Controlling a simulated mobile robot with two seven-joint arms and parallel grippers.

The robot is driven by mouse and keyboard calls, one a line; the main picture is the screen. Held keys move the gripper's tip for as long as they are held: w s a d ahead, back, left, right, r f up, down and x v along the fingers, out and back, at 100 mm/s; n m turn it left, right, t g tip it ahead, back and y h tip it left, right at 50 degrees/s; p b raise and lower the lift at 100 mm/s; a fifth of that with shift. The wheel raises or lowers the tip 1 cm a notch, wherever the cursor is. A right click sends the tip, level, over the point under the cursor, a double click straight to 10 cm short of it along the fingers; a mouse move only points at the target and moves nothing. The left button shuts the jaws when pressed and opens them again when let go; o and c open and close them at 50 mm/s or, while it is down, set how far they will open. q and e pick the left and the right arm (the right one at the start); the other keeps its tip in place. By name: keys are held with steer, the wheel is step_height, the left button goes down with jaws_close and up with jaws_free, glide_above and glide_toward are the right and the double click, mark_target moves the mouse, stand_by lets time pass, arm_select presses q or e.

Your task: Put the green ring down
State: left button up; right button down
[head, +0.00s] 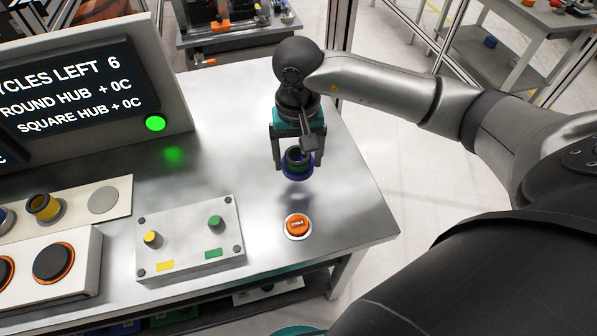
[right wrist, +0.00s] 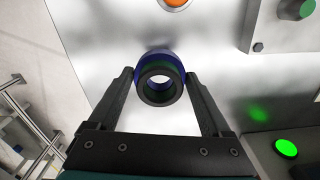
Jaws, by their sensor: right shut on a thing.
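My right gripper (head: 297,162) points down over the right part of the metal table, its fingers on either side of a dark green ring (head: 298,155). The ring also shows between the fingertips in the right wrist view (right wrist: 160,94), with its open hole facing the camera. A blue band (head: 297,174) shows around its lower end; I cannot tell whether it is part of the ring or a separate piece. My left gripper is not in view.
An orange button (head: 298,226) is on the table in front of the gripper. A grey box with yellow and green knobs (head: 190,240) stands to its left. A yellow ring (head: 43,207) sits on a pale plate (head: 118,186) farther left. The screen (head: 75,95) stands behind. The table's right edge is near.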

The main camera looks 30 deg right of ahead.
mark_target(298, 184)
steer(key=shift+f, duration=2.8)
steer(key=shift+b, duration=0.35)
steer(key=shift+f, duration=0.2)
jaws_free()
steer(key=shift+r, duration=0.2)
step_height(298, 184, up, 12)
steer(key=p, duration=0.1)
